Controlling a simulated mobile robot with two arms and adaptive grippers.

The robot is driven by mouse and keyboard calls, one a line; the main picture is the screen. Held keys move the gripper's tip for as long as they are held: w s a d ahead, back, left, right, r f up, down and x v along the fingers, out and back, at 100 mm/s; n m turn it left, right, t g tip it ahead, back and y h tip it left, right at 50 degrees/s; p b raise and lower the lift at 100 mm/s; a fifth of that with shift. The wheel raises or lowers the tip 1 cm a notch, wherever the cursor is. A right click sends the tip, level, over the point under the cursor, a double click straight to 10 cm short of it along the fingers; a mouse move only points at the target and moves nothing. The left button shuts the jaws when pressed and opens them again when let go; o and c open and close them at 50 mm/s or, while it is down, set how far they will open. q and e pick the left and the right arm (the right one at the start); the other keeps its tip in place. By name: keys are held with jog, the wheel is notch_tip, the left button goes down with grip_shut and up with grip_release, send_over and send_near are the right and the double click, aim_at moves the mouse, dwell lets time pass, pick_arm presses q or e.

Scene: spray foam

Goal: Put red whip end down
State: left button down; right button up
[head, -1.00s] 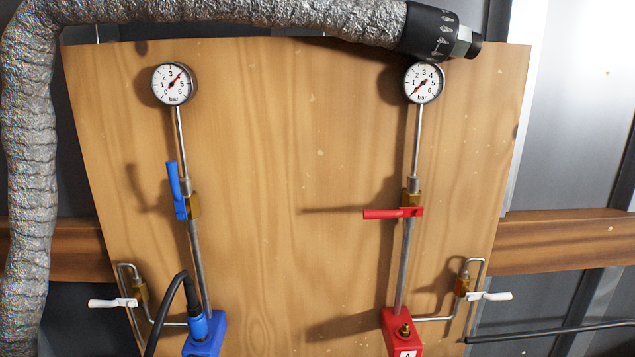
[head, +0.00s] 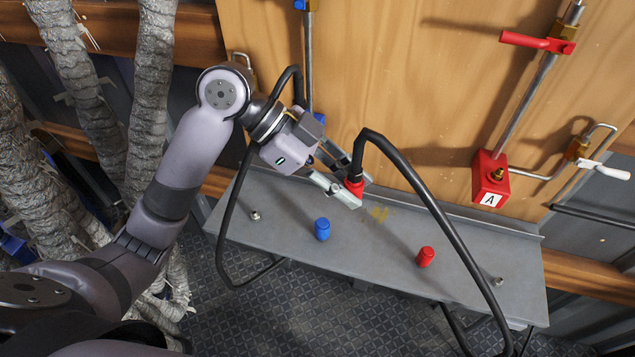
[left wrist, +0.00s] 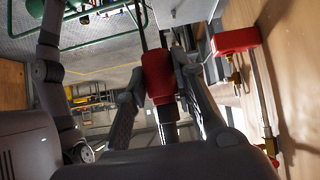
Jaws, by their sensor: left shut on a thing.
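The red whip end (head: 354,188) is a red fitting on a black hose (head: 421,183). My left gripper (head: 346,190) is shut on it and holds it, apparently above the grey shelf (head: 290,215). The hose arches up from the fitting and drops over the shelf's front at the right. In the left wrist view the red whip end (left wrist: 157,77) sits between the fingers of my left gripper (left wrist: 160,85). Its height above the shelf is hard to tell. My right gripper is not in view.
A blue cap (head: 322,229) and a red cap (head: 426,257) stand on the shelf. The red block (head: 491,178) marked A is on the wooden panel (head: 400,70) at the right. Foil-wrapped ducts (head: 150,90) stand at the left. Bare shelf lies between the caps.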

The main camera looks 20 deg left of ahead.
pick_arm(q)
jog(key=shift+d+r+m+g, duration=0.35)
jog(key=shift+d, duration=0.25)
jog(key=shift+d+r+m+g, duration=0.3)
jog(key=shift+d+m+g, duration=0.05)
jog(key=shift+d, duration=0.2)
jog(key=shift+w+d, duration=0.1)
jog(key=shift+d, duration=0.05)
jog(key=w+d+f+m+g+y, duration=0.1)
jog(key=w+d+f+m+g, duration=0.3)
jog(key=f+m, duration=0.1)
jog(key=s+a+r+n+t+h, duration=0.1)
jog(key=s+a+r+n+t, duration=0.6)
jog(key=r, duration=0.3)
jog(key=w+d+n+t+y, duration=0.2)
jog(key=w+d+n+t, duration=0.3)
jog(key=w+d, duration=0.4)
jog(key=s+a+f+m+g+y, duration=0.1)
jog(key=s+a+f+m+g, duration=0.2)
jog(key=f+m+g, duration=0.7)
jog(key=a+m+g, duration=0.2)
jog(key=m+g, duration=0.3)
jog(key=m, duration=0.1)
jog(key=shift+s+y, duration=0.15)
jog(key=shift+y, duration=0.15)
